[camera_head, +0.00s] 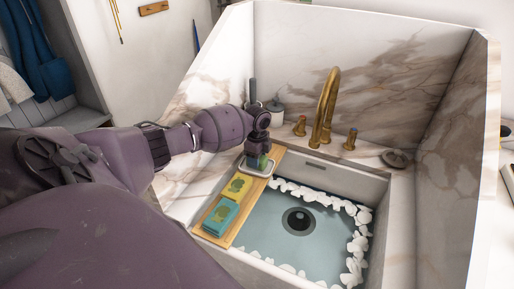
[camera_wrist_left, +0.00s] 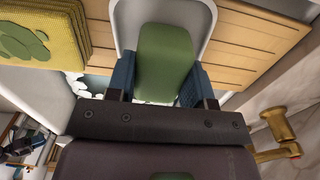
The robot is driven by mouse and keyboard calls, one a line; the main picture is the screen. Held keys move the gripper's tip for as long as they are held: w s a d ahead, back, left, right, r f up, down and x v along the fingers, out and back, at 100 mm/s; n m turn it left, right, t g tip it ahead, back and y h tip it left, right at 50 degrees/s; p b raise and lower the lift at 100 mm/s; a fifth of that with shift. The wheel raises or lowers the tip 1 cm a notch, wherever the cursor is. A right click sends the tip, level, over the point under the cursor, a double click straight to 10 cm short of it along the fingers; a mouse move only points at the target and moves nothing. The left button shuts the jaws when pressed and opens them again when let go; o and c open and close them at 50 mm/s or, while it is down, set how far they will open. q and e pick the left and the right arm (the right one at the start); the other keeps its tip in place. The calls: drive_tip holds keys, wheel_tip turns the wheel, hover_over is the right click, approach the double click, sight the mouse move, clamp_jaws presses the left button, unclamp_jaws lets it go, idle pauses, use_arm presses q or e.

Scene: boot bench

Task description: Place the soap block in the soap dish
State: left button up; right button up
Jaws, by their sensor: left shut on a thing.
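The green soap block (camera_wrist_left: 165,52) is between the blue fingertips of my left gripper (camera_wrist_left: 158,84), which is shut on it. In the head view, the block (camera_head: 263,161) shows just below the gripper (camera_head: 258,152). The soap dish (camera_head: 256,174) is a pale, shallow tray with a raised rim at the far end of the wooden board. The block is over the dish, inside its rim (camera_wrist_left: 212,18) as seen in the left wrist view. Whether the block touches the dish floor cannot be told. My right gripper is not in view.
The wooden board (camera_head: 247,206) lies across the left side of the sink (camera_head: 345,179), with a yellow sponge (camera_head: 237,187) and a teal sponge (camera_head: 221,217) on it. A brass tap (camera_head: 325,105) and a grey lidded jar (camera_head: 273,112) stand behind. Water and white foam fill the basin.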

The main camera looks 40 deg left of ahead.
use_arm(q)
drive_tip(key=shift+f, duration=0.2)
drive_tip(key=o, duration=1)
wheel_tip(320, 180, up, 12)
drive_tip(key=p, duration=0.1)
drive_tip(key=shift+r, duration=0.25)
